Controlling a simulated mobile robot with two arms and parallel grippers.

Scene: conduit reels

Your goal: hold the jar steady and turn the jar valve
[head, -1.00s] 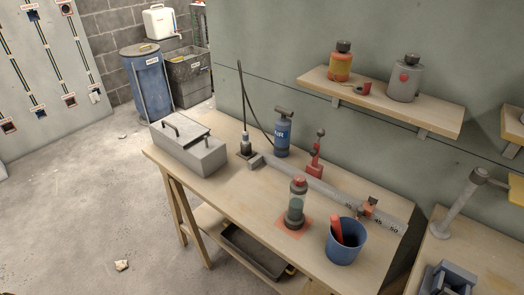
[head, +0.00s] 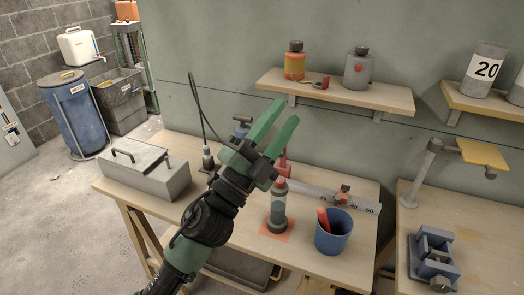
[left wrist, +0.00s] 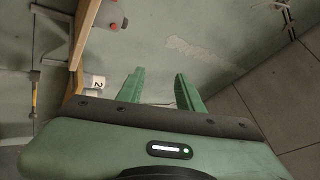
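The jar (head: 278,208), a clear cylinder with a dark base and a red top, stands upright on an orange-red mat (head: 268,232) on the workbench. Its red top (head: 280,185) shows just right of my left gripper; I cannot tell which part is the valve. My left gripper (head: 280,127) is raised in front of the bench, fingers pointing up and to the right, open with a gap between the green fingers. It also shows in the left wrist view (left wrist: 158,85), with nothing between the fingers. My right gripper is not in view.
A blue cup (head: 333,236) with a red item stands right of the jar, and a grey toolbox (head: 145,172) at the bench's left. A shelf (head: 340,92) with bottles hangs above; a vise (head: 434,258) sits on the right bench.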

